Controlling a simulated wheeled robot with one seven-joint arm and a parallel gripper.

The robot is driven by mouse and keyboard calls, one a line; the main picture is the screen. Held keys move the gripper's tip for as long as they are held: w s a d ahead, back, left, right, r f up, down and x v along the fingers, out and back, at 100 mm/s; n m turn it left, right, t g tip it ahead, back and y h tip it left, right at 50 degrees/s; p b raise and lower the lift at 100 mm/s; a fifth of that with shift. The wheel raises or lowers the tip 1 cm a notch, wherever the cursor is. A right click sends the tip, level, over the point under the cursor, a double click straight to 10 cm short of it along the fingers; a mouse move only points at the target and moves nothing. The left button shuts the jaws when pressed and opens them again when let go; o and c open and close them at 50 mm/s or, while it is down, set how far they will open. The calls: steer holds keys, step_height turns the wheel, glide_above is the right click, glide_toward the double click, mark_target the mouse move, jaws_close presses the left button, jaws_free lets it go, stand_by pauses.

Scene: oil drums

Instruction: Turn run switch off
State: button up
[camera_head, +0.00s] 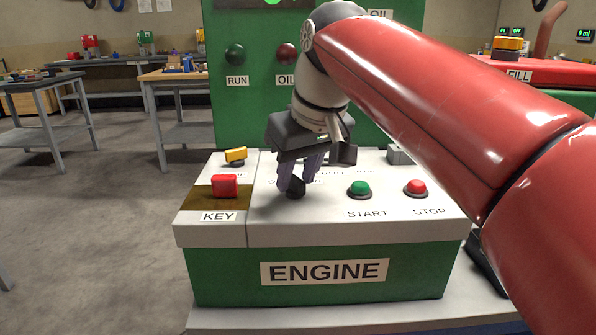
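My gripper (297,180) points down over the white top of the green engine box (325,275), left of its middle. Its dark fingers reach close to the panel. A dark piece sits at their tips, and I cannot tell whether it is a fingertip or a switch knob. The gap between the fingers does not show clearly. No run switch is plainly visible. Lettering behind and beside the fingers is partly covered. A round lamp labelled RUN (235,54) is dark green on the tall green panel behind.
A red key piece (224,186) and a yellow piece (236,155) stand left of my gripper. A green START button (360,189) and a red STOP button (415,187) are to its right. My red arm covers the right side. Workbenches stand behind left.

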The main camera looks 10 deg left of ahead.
steer(key=v, duration=0.7)
steer(key=shift+r, duration=0.4)
steer(key=shift+s+d, duration=0.1)
